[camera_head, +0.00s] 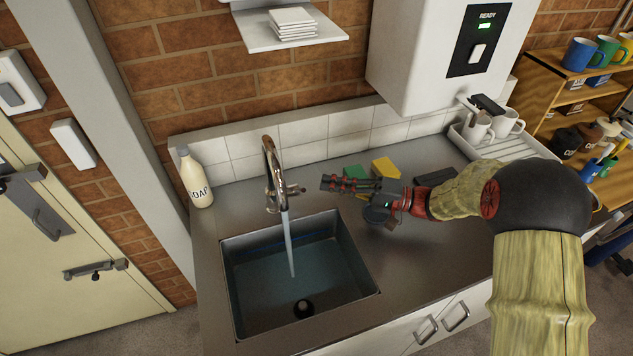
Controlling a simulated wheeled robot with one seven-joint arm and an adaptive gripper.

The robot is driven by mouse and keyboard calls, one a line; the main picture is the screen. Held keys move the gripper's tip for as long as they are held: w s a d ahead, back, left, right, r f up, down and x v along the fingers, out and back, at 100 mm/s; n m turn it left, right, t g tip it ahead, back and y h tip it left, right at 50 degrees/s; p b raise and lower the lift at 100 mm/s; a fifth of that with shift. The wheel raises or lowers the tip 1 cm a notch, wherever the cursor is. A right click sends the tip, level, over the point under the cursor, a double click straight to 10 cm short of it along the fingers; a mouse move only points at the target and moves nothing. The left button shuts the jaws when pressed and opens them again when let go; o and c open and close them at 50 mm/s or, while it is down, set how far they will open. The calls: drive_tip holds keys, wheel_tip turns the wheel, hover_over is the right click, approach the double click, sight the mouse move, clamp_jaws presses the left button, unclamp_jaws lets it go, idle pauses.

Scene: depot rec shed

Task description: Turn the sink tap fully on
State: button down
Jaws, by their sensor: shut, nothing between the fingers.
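The chrome sink tap (271,170) stands at the back edge of the steel sink (232,278). A stream of water (288,243) runs from its spout into the basin, near the dark drain. A small lever shows on the right side of the tap's base (296,190). My gripper (326,183) is to the right of the tap, its fingers shut and empty, pointing left toward the lever. A small gap shows between the fingertips and the lever. How far the lever is turned is hard to tell.
A soap bottle (195,180) stands left of the tap. A green sponge (355,172) and a yellow sponge (385,167) lie behind my gripper. A drying rack (500,147) with mugs and a white wall heater (420,65) are to the right.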

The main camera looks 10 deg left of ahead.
drive_tip(key=d, duration=0.7)
drive_tip(key=shift+s+d+f, duration=0.2)
drive_tip(key=shift+s+f, duration=0.05)
drive_tip(key=shift+s, duration=0.05)
drive_tip(key=s+r+n+g+h, duration=0.1)
drive_tip(key=s+r+g+h, duration=0.25)
drive_tip(key=s+h, duration=0.85)
drive_tip(key=s+d+r+t+h, duration=0.2)
drive_tip(key=s+d+t+h, duration=0.1)
drive_tip(key=s+d, duration=0.3)
drive_tip(key=s+d+r+m+t+h, duration=0.1)
drive_tip(key=s+d+r+t+h, duration=0.2)
drive_tip(key=s+d, duration=0.4)
drive_tip(key=shift+s+d+r+t+h, duration=0.2)
drive_tip(key=shift+d+t+h, duration=0.2)
drive_tip(key=shift+d+t, duration=0.4)
